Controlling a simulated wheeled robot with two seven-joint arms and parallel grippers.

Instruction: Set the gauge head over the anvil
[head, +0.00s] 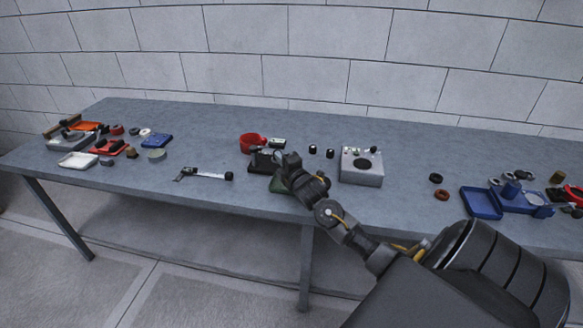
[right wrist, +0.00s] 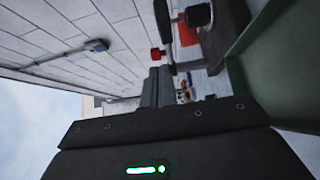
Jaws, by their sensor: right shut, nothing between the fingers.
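My right gripper (head: 284,160) reaches over the front middle of the bench, beside a dark block-like stand (head: 263,162) that it partly hides. In the right wrist view its fingers (right wrist: 156,84) are together with nothing between them. A dark upright arm (right wrist: 164,28) with a black knob (right wrist: 198,15) stands close beyond the fingertips, with a small red piece (right wrist: 157,53) near it. I cannot tell for sure which part is the gauge head or the anvil, nor whether the fingers touch the stand. My left gripper is not in view.
A green item (head: 279,186) lies under my right gripper, with a red cup-like part (head: 252,142) behind. A grey box (head: 361,168) stands to the right. A caliper-like tool (head: 205,175) lies left. Blue trays (head: 481,203) are far right. Bench room is free between these groups.

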